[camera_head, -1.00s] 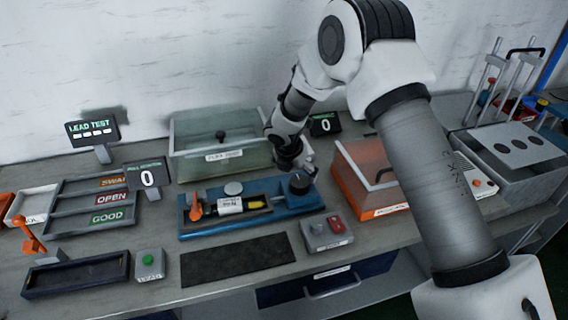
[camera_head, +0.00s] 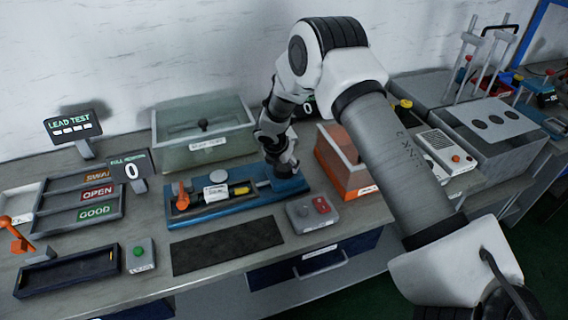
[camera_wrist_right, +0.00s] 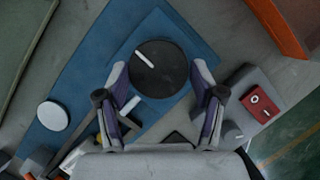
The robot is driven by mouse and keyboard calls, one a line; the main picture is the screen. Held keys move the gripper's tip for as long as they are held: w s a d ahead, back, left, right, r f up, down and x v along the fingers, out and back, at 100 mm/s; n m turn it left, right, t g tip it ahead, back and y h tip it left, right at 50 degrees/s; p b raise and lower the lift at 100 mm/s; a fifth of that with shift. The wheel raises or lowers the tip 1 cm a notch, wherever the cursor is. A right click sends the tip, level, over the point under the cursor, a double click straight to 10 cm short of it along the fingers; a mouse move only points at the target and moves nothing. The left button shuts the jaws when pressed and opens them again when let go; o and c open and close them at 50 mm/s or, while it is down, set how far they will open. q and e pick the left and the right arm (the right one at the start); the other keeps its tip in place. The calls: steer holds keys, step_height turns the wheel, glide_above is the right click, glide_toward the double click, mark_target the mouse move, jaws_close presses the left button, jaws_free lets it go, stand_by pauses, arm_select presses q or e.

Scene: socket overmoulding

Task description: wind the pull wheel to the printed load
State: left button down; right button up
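The pull wheel (camera_wrist_right: 160,68) is a round black knob with a white line pointing to the upper left, on the right end of a blue fixture (camera_head: 240,207). My right gripper (camera_head: 284,173) hides it in the head view. In the right wrist view my right gripper (camera_wrist_right: 160,76) is open, its fingers on either side of the wheel's near half, with slight gaps. A part with a white printed label (camera_head: 215,192) and yellow end lies in the fixture beside an orange lever (camera_head: 181,197); the print is unreadable. The pull display (camera_head: 131,171) reads 0. My left gripper is not in view.
A grey box with a red button (camera_head: 321,205) stands right of the fixture, near the gripper. An orange bin (camera_head: 341,180) is farther right and a clear-lidded box (camera_head: 203,140) behind. A dark mat (camera_head: 226,246) lies bare in front.

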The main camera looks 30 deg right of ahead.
steer(key=shift+f, duration=0.1)
steer(key=shift+c, duration=1.3)
steer(key=shift+a, duration=0.1)
steer(key=shift+f, duration=0.1)
